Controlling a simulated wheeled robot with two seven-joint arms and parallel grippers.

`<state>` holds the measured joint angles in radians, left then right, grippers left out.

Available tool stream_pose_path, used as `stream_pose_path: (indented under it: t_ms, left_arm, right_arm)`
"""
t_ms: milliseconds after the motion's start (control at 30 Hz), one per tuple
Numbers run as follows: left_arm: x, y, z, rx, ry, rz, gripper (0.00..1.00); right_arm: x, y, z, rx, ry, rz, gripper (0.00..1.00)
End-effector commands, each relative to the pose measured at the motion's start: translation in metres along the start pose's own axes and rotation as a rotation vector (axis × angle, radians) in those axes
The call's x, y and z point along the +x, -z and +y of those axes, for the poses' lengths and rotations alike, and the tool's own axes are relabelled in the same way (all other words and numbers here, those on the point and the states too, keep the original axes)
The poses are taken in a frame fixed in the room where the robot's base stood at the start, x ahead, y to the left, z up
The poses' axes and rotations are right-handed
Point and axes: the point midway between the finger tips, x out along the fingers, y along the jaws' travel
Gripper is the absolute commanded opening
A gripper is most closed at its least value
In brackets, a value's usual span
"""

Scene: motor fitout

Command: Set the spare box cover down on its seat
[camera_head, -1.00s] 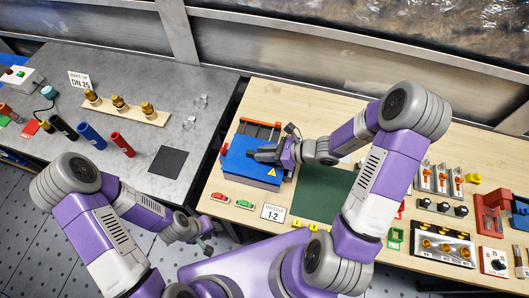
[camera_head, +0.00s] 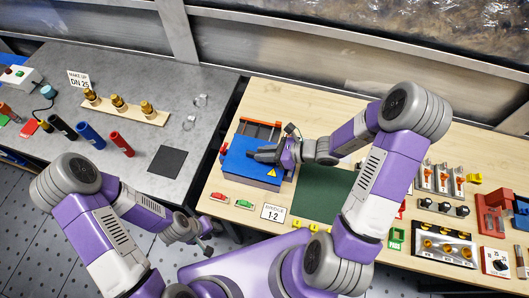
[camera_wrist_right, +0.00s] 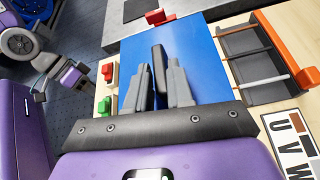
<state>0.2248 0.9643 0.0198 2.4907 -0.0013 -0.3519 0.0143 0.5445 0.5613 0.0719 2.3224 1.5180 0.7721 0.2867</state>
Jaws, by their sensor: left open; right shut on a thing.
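The blue box cover (camera_head: 245,165), with a yellow warning triangle on its front, is on the wooden bench's left part. My right gripper (camera_head: 266,153) is over it, shut on its dark grey grip. In the right wrist view the fingers (camera_wrist_right: 160,85) close around this upright grip (camera_wrist_right: 159,70), with the blue cover (camera_wrist_right: 203,50) behind them. I cannot tell whether the cover rests fully on what is below it; the seat is hidden. My left gripper (camera_head: 205,238) is low at the front, away from the cover, open and empty.
An orange-ended rack (camera_head: 260,129) stands right behind the cover. Red and green pieces (camera_head: 244,204) and a label card (camera_head: 272,212) lie in front. A dark green mat (camera_head: 318,190) is to the right. Fittings and switches (camera_head: 440,180) fill the far right. A grey bench (camera_head: 215,100) stands left.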

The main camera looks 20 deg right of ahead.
Motion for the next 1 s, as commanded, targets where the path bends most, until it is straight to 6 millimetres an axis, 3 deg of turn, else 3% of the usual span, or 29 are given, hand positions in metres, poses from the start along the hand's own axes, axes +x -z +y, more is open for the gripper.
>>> stream_pose_path:
  t_ms: [467,500,667,1000]
  left_arm:
    - [0.0114,0.0005,-0.0043,0.0,0.0,0.0,0.43]
    - [0.0104,0.0004,-0.0039,0.0,0.0,0.0,0.43]
    - [0.01,0.0004,-0.0037,0.0,0.0,0.0,0.43]
    - [0.009,0.0004,-0.0034,0.0,0.0,0.0,0.43]
  right_arm:
    - [0.0058,0.0105,-0.002,-0.001,-0.001,-0.003,0.0]
    - [0.0053,0.0095,-0.0018,-0.001,0.0,-0.002,0.27]
    - [0.0051,0.0095,-0.0018,-0.001,0.0,-0.001,0.51]
    - [0.0003,0.0102,-0.0023,0.0,0.002,0.002,0.51]
